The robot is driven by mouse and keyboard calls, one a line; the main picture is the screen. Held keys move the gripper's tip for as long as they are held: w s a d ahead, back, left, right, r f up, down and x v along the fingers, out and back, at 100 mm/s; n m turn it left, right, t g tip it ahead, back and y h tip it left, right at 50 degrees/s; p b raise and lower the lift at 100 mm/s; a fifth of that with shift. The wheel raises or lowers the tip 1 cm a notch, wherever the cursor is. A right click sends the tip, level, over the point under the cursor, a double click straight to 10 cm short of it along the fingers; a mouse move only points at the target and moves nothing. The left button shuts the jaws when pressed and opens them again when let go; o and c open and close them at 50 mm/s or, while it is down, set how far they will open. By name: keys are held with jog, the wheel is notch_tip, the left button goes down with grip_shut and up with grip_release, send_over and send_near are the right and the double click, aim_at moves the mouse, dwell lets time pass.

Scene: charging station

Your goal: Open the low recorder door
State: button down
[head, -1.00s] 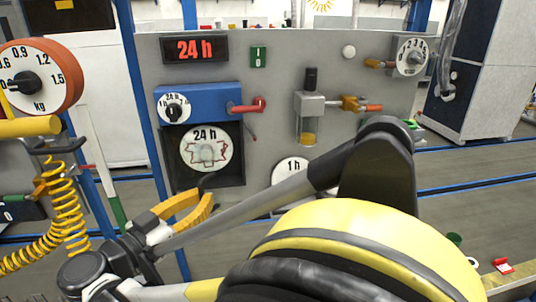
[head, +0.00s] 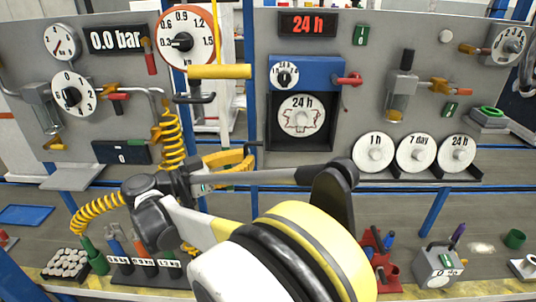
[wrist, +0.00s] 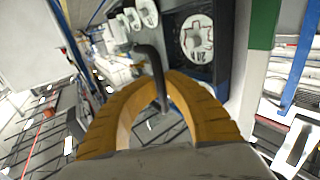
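The recorder (head: 271,130) is a black box on the right panel, under a blue unit, with a white 24 h chart disc (head: 303,115) inside. It also shows in the wrist view (wrist: 173,45). A dark hooked handle (wrist: 153,62) stands out in front of the box. My gripper (wrist: 162,85) has yellow curved fingers closed round this handle, which passes between their tips. In the head view my gripper (head: 250,158) is at the box's lower left. The door's own panel cannot be made out clearly, so its angle is uncertain.
A red lever (head: 350,79) sticks out of the blue unit (head: 310,72). Three white discs (head: 416,153) stand right of the recorder. A yellow coiled hose (head: 172,140) and a kg dial (head: 187,40) are at left. Bottles and small boxes line the bench below.

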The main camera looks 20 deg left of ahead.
jog(key=shift+s+a+m+g+h, duration=0.1)
jog(key=shift+a+m+g+h, duration=0.2)
jog(key=shift+a+h, duration=0.15)
jog(key=c, duration=1.5)
grip_release()
jog(key=v, duration=1.2)
